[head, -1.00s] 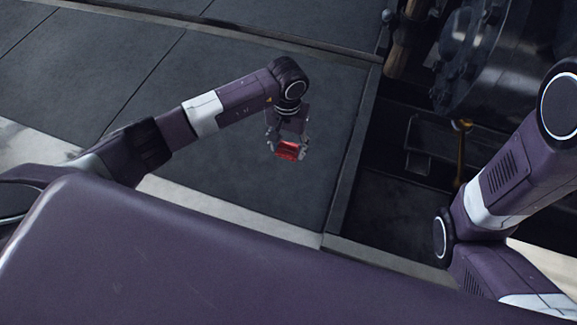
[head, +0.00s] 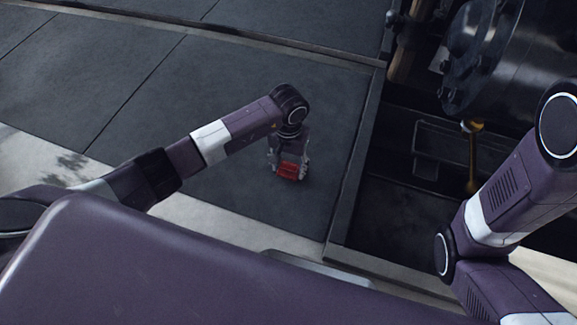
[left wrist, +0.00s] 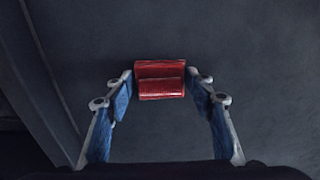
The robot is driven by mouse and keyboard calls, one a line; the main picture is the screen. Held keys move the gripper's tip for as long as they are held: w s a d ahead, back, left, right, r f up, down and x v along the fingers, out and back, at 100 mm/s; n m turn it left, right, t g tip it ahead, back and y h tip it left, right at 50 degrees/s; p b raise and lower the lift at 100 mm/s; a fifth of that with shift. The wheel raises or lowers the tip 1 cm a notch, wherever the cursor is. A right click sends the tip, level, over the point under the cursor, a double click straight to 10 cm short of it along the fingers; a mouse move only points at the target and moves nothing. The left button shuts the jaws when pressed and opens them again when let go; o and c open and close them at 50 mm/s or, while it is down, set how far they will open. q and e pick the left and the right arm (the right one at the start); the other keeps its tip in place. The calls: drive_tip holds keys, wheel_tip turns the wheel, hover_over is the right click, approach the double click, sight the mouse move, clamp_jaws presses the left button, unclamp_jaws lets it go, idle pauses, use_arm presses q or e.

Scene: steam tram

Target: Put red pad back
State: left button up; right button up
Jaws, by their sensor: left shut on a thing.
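The red pad (head: 290,171) is at the end of my left arm in the head view, over dark floor panels. It also shows in the left wrist view (left wrist: 160,80) as a small red block with a step or groove across it. My left gripper (head: 289,168) is shut on the red pad, with blue-padded fingers on either side of it in the left wrist view (left wrist: 160,90). Whether the pad touches the floor is hard to tell. My right arm comes in at the right of the head view, but its gripper is out of view.
Dark floor panels (head: 230,90) lie open around the left gripper. A raised edge (head: 352,165) runs beside them on the right. Beyond it are a recessed dark area, a large metal cylinder (head: 490,55) and a brass rod (head: 473,160).

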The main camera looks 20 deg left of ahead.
sight(288, 166)
use_arm(q)
drive_tip(key=o, duration=1)
wheel_tip(288, 166, up, 12)
drive_tip(key=p, duration=0.7)
drive_tip(key=shift+r, duration=0.1)
